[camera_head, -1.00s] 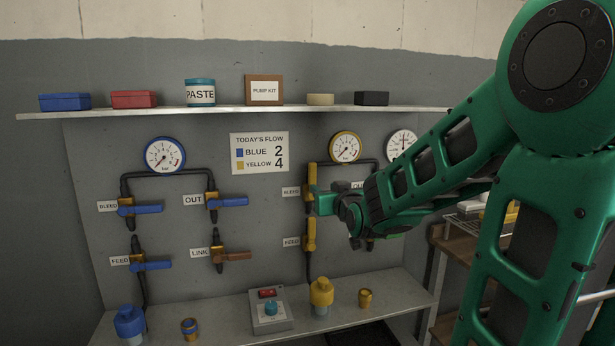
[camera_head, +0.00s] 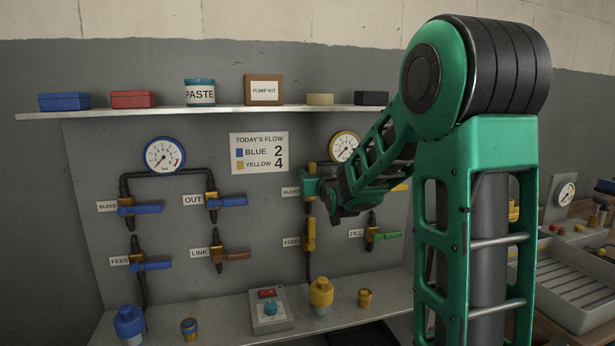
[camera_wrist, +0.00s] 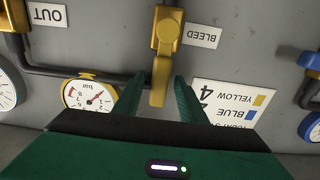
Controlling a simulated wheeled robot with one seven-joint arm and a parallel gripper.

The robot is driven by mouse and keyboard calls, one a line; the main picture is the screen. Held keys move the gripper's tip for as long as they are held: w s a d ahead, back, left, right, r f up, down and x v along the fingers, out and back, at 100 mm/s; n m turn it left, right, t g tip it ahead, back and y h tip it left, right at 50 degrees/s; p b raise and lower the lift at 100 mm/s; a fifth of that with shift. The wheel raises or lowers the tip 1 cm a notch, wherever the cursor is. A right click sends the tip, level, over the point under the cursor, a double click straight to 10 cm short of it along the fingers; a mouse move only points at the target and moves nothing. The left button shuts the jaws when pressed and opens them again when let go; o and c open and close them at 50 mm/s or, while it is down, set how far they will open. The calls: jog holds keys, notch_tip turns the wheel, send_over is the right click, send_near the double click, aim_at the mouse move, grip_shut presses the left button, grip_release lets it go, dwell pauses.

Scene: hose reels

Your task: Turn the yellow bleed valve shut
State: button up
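The yellow bleed valve (camera_wrist: 164,40) is in the middle of the wrist view, which is upside down, beside its BLEED label (camera_wrist: 199,35). Its yellow lever (camera_wrist: 159,85) stands upright, pointing up the wall. My gripper (camera_wrist: 160,78) is open, with one green finger on each side of the lever and a gap visible on both sides. In the head view my gripper (camera_head: 314,187) is at the valve and covers most of it. Only the upper part of the lever (camera_head: 312,168) shows there.
A yellow gauge (camera_head: 345,146) is just above right of my gripper. The yellow feed valve (camera_head: 311,235) is below, the green fill valve (camera_head: 384,235) lower right. The yellow OUT valve (camera_head: 400,187) is partly behind my arm. A shelf (camera_head: 225,110) runs above.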

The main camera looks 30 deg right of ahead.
jog(key=shift+w+d, duration=0.1)
jog(key=shift+w, duration=0.1)
jog(key=c, duration=0.9)
grip_shut()
